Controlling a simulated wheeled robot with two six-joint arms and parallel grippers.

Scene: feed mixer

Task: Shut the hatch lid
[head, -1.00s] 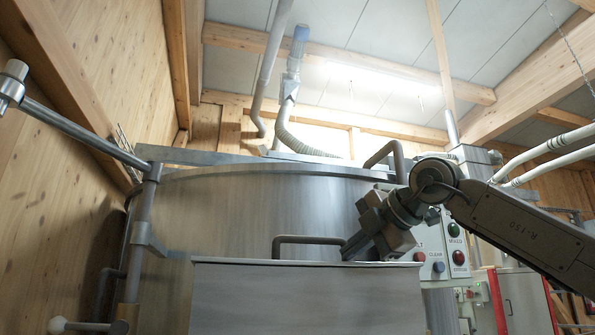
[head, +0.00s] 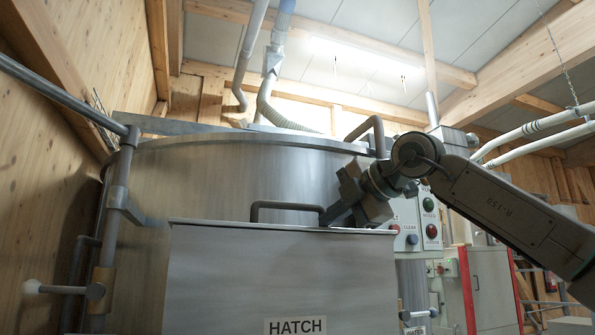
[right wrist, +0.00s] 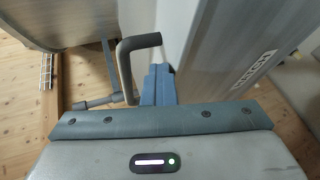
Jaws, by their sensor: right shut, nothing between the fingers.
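A grey metal panel marked HATCH (head: 280,270) stands in front of the large round tank (head: 230,175). A dark bent handle (head: 285,206) shows just above its top edge. My right gripper (head: 328,218) is at the right end of this handle, at the panel's top edge. In the right wrist view, its blue fingers (right wrist: 157,82) are shut and empty, close beside the handle (right wrist: 125,62) and the panel (right wrist: 225,45). Whether they touch the handle I cannot tell. The lid's hinge and opening are hidden. My left gripper is not in view.
A second bent handle (head: 377,130) stands at the tank's upper right. A button box (head: 425,220) is behind my right arm. A pipe frame with a pale-ended lever (head: 60,289) stands at the left. A red and white cabinet (head: 490,290) is at the right.

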